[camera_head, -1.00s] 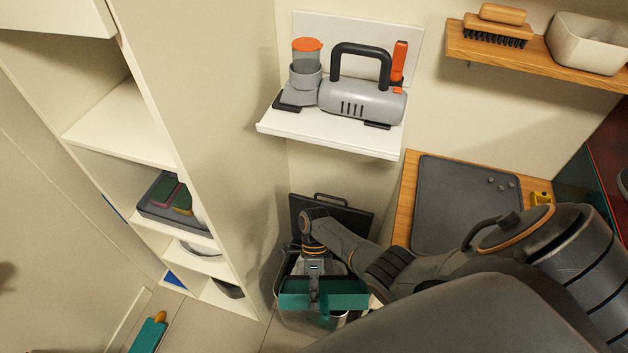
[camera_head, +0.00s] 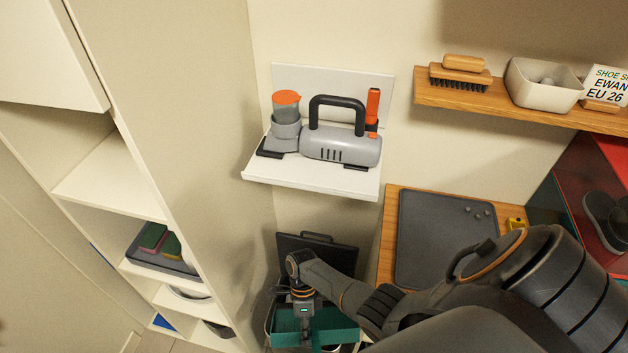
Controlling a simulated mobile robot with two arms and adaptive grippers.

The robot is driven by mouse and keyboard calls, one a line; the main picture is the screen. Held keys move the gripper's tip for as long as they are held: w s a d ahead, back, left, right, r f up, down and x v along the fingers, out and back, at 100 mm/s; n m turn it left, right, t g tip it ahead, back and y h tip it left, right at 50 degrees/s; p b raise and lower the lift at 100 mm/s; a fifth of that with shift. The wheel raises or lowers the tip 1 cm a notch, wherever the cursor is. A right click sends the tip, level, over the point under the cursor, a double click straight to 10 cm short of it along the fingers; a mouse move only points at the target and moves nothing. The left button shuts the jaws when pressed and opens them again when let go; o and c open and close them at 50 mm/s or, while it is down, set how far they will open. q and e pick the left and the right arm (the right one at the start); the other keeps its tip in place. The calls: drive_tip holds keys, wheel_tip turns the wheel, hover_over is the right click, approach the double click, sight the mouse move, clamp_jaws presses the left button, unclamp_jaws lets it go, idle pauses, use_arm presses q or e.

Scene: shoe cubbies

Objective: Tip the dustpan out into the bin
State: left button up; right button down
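The teal dustpan (camera_head: 336,327) is at the bottom centre, over the bin's mouth. My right gripper (camera_head: 304,316) points down and is shut on the dustpan; its fingertips are partly hidden there. The bin stands in the corner below the white wall shelf, with its dark lid (camera_head: 340,259) raised against the wall. Most of the bin's body and its inside are hidden by the dustpan and my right arm. I cannot see whether anything lies in the dustpan. My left gripper is out of view.
A white cubby unit (camera_head: 205,170) stands close on the left. A handheld vacuum (camera_head: 343,147) rests on the white shelf (camera_head: 310,178) above the bin. A wooden bench with a dark mat (camera_head: 440,235) is on the right, under my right arm.

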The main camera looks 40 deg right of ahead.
drive_tip(key=shift+r+t+h+p, duration=0.8)
drive_tip(key=shift+r+t+p, duration=0.3)
drive_tip(key=shift+p, duration=1.7)
drive_tip(key=shift+f, duration=0.1)
drive_tip(key=shift+t+h, duration=0.3)
drive_tip(key=shift+t, duration=0.1)
drive_tip(key=r+t+h, duration=0.1)
drive_tip(key=t, duration=0.1)
drive_tip(key=shift+s+a+r+t+h, duration=0.1)
drive_tip(key=shift+r+t+h, duration=0.2)
drive_tip(key=shift+r+h, duration=0.1)
drive_tip(key=shift+r, duration=0.1)
drive_tip(key=shift+w, duration=0.2)
drive_tip(key=shift+s, duration=0.15)
